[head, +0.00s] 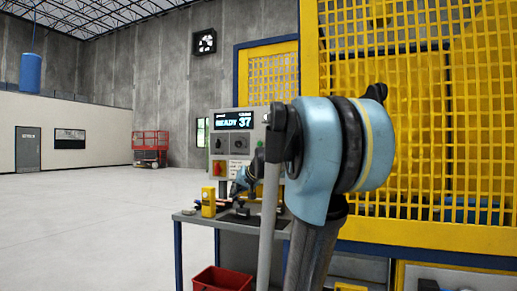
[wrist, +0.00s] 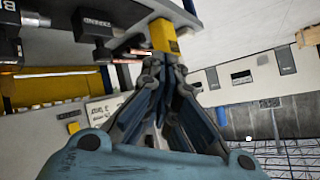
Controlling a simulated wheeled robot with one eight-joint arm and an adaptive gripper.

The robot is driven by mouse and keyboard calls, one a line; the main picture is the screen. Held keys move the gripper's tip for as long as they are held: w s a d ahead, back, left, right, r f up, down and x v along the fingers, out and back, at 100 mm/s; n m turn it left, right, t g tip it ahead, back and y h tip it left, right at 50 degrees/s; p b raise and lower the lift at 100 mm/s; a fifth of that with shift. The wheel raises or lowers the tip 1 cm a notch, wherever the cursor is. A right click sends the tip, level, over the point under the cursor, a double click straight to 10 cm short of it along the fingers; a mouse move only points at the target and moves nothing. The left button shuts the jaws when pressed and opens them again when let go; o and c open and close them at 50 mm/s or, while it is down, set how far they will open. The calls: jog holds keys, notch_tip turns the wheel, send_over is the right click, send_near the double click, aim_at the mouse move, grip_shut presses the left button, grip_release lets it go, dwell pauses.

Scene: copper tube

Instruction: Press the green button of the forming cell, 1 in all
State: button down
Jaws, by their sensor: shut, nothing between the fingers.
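The forming cell's control panel (head: 232,131) stands behind my arm, with a lit display (head: 233,120) reading READY 37, dark knobs and a red-orange button (head: 217,168). My gripper (head: 236,188) is in front of the panel's lower part, above the side table. In the wrist view my gripper (wrist: 166,68) has its fingers drawn together with nothing between them. I cannot tell whether it touches the panel.
A grey side table (head: 190,218) below the panel carries a yellow box (head: 208,201) and dark fixtures; the yellow box also shows in the wrist view (wrist: 164,36). A red bin (head: 222,279) is below. Yellow mesh guarding (head: 420,60) fills the right. The floor at left is clear.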

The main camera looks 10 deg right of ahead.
aim_at(260, 144)
jog(key=w+d+r+m+t+h, duration=0.1)
jog(key=w+d+r+m+t, duration=0.1)
jog(key=w+d+r, duration=0.3)
jog(key=w+d+r+m+t+h, duration=0.1)
jog(key=w+d+r+t, duration=0.3)
jog(key=w+r, duration=1)
jog(key=shift+w+d+m, duration=0.55)
jog(key=shift+w+m, duration=0.35)
jog(key=shift+w, duration=0.2)
jog(key=shift+w+d, duration=0.1)
jog(key=w+d, duration=0.5)
jog(key=w, duration=0.2)
jog(key=shift+d, duration=0.1)
jog(key=shift+w+d, duration=0.2)
